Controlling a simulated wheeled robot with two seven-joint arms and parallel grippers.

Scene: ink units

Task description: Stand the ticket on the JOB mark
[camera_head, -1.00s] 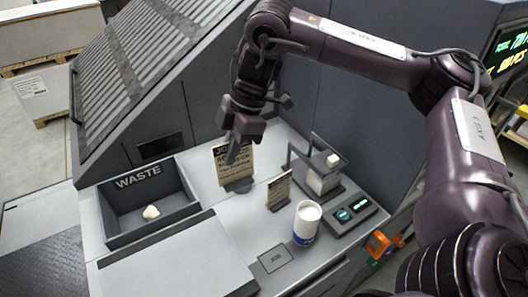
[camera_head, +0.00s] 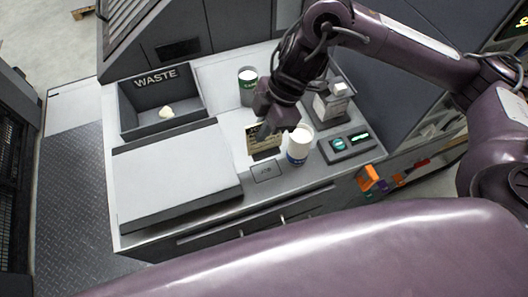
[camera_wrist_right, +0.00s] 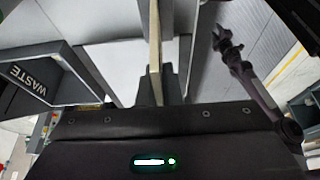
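The tan ticket (camera_head: 262,141) with dark print stands roughly upright just behind the JOB mark (camera_head: 266,172), a dark outlined square on the light counter. In the head view it appears apart from the mark. My right gripper (camera_head: 277,118) is at the ticket's top. In the right wrist view the ticket (camera_wrist_right: 154,35) is edge-on between the fingers, which look shut on it. Whether its foot touches the counter, I cannot tell. My left gripper is out of the head view; a dark arm end (camera_wrist_right: 226,42), likely mine, shows in the wrist view, its fingers unclear.
A white cup with a blue band (camera_head: 299,146) stands close right of the ticket. A green-labelled can (camera_head: 248,84) is behind. The WASTE bin (camera_head: 127,107) and a raised white lid (camera_head: 175,172) are left.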

